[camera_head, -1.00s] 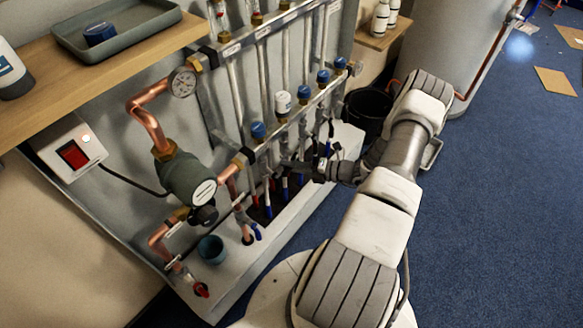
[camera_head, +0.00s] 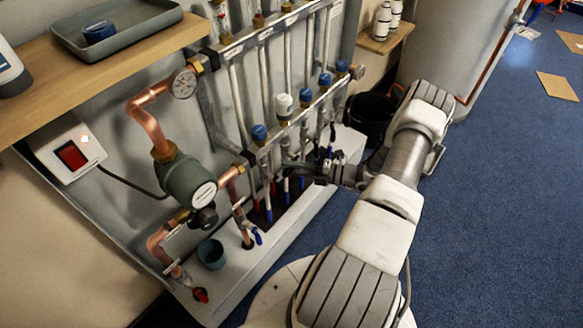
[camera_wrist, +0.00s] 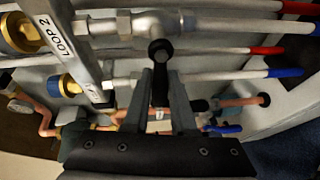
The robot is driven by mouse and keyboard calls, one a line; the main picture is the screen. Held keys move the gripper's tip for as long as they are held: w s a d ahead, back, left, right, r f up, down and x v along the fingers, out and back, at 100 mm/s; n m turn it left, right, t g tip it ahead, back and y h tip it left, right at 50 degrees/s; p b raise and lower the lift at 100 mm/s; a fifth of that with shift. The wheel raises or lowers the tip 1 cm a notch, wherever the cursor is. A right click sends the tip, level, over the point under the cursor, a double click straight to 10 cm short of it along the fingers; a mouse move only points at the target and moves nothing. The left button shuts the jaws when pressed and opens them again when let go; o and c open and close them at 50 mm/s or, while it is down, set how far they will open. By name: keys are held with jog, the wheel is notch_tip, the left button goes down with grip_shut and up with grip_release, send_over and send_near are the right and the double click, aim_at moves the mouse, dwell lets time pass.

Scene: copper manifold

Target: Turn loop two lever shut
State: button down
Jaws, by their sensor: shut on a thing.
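In the wrist view the rail tag "LOOP 2" (camera_wrist: 54,33) is beside a metal valve (camera_wrist: 150,22) on a white pipe. A dark lever (camera_wrist: 160,52) has its round end at this valve, and its stem runs down the picture, across the pipe line. My gripper (camera_wrist: 160,80) is shut on this lever, a finger on each side of the stem. The lower part of the stem is partly hidden between the fingers. In the head view my gripper (camera_head: 296,168) is at the pipes below the lower rail, and the lever cannot be made out there.
Neighbouring pipes with red and blue sleeves (camera_wrist: 285,72) run close by. A pump (camera_head: 188,182), copper pipes and a teal cup (camera_head: 211,253) are to the left. A black bucket (camera_head: 370,115) stands behind my arm. Blue floor (camera_head: 500,200) is open at right.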

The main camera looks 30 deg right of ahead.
jog(key=shift+r, duration=0.15)
jog(key=c, duration=0.8)
grip_release()
jog(key=shift+o, duration=0.2)
jog(key=shift+s, duration=0.1)
jog(key=p+v, duration=0.2)
jog(key=v, duration=1.5)
jog(key=shift+p, duration=0.35)
jog(key=shift+d+r, duration=0.1)
